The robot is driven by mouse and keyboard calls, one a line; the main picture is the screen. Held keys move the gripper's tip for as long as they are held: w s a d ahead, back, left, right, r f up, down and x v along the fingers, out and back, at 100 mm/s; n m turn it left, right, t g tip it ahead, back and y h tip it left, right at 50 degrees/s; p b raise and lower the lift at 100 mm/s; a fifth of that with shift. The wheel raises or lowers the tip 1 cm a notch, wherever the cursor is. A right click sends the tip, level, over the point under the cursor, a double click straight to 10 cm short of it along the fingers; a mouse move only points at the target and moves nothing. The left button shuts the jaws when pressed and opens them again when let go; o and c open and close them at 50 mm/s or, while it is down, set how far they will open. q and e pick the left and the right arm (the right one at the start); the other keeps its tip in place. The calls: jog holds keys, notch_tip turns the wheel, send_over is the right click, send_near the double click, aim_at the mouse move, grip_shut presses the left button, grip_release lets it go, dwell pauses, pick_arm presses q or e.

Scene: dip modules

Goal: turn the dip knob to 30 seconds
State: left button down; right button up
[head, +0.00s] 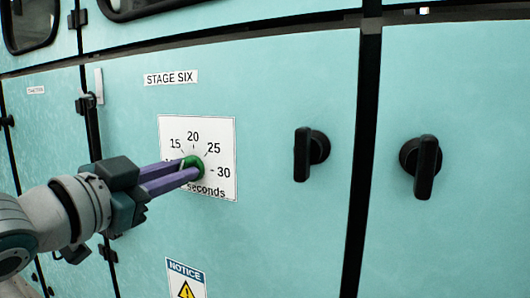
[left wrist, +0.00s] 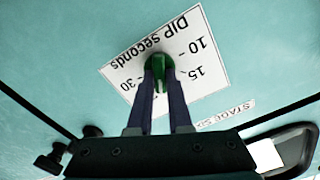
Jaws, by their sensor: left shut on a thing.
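The green dip knob (head: 197,162) sits in the middle of a white dial plate (head: 225,130) under the STAGE SIX label. The plate reads 15, 20, 25 and 30 around the knob, with 30 at the right. My left gripper (head: 189,169) comes in from the left, and its purple fingers are shut on the knob. In the left wrist view the plate is turned over, and the fingers (left wrist: 159,73) lie on both sides of the knob (left wrist: 160,60). The fingers cover part of the knob, and I cannot tell which number it points to. My right gripper is not in view.
Two black handles stick out to the right of the plate, one on this panel (head: 310,154) and one on the panel beyond (head: 422,166). A NOTICE sign (head: 186,280) is below. The teal panel between plate and handle is clear.

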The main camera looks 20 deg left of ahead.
pick_arm(q)
jog(key=m+p, duration=0.1)
jog(key=m, duration=0.2)
jog(key=shift+d+r+p, duration=0.1)
jog(key=shift+r+p, duration=0.05)
jog(key=shift+p, duration=0.2)
jog(key=shift+f+m+p, duration=0.2)
jog(key=shift+m+p, duration=0.45)
jog(key=shift+m, duration=1.8)
jog(key=shift+f+m+p, duration=0.15)
jog(key=shift+m+p, duration=0.5)
jog(key=shift+m, duration=1.8)
jog(key=c, duration=0.8)
grip_release()
jog(key=shift+c, duration=0.2)
